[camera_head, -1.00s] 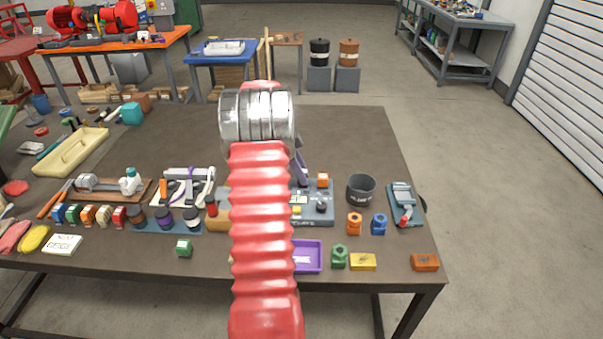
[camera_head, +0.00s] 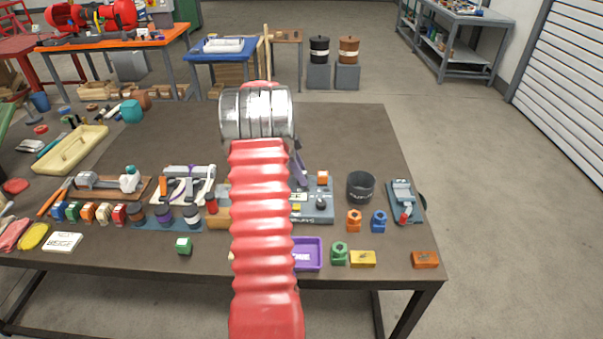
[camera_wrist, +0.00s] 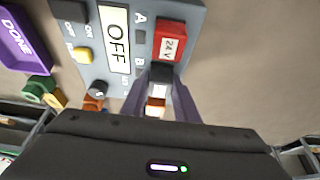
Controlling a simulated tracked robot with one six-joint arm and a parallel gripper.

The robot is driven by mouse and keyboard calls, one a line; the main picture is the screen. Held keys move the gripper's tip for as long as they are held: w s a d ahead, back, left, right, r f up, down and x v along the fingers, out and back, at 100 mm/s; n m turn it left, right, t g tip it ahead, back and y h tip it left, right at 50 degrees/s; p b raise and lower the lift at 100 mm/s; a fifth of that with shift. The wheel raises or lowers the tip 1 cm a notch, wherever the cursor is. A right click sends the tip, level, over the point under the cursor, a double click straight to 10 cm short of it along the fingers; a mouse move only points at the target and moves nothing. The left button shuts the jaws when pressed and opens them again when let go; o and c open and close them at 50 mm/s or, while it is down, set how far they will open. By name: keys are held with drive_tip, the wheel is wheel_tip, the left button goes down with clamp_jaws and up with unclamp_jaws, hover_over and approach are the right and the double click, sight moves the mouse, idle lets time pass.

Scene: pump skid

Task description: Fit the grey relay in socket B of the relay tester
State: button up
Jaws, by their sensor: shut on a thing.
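The relay tester (camera_wrist: 192,18) is a grey box with a display reading OFF and sockets lettered A and B; it also shows in the head view (camera_head: 318,216), partly behind my arm. A red 24 V relay (camera_wrist: 171,42) sits beside the letter A. My gripper (camera_wrist: 158,84) is shut on the grey relay (camera_wrist: 160,76), its purple fingers on either side. The relay is over the tester, beside the letter B. The fingers hide its base, so I cannot tell whether it is seated or still above socket B.
A purple tray marked DONE (camera_head: 308,255) stands in front of the tester. Green, orange and blue fittings (camera_head: 379,223) and a dark cup (camera_head: 361,187) stand to the right. Left of my arm the table is crowded; the back of the table (camera_head: 345,130) is clear.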

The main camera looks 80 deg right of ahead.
drive_tip(key=shift+f, duration=0.1)
drive_tip(key=o, duration=1)
drive_tip(key=v, duration=1.3)
drive_tip(key=shift+w+r, duration=0.2)
drive_tip(key=shift+r, duration=0.1)
idle(0.5)
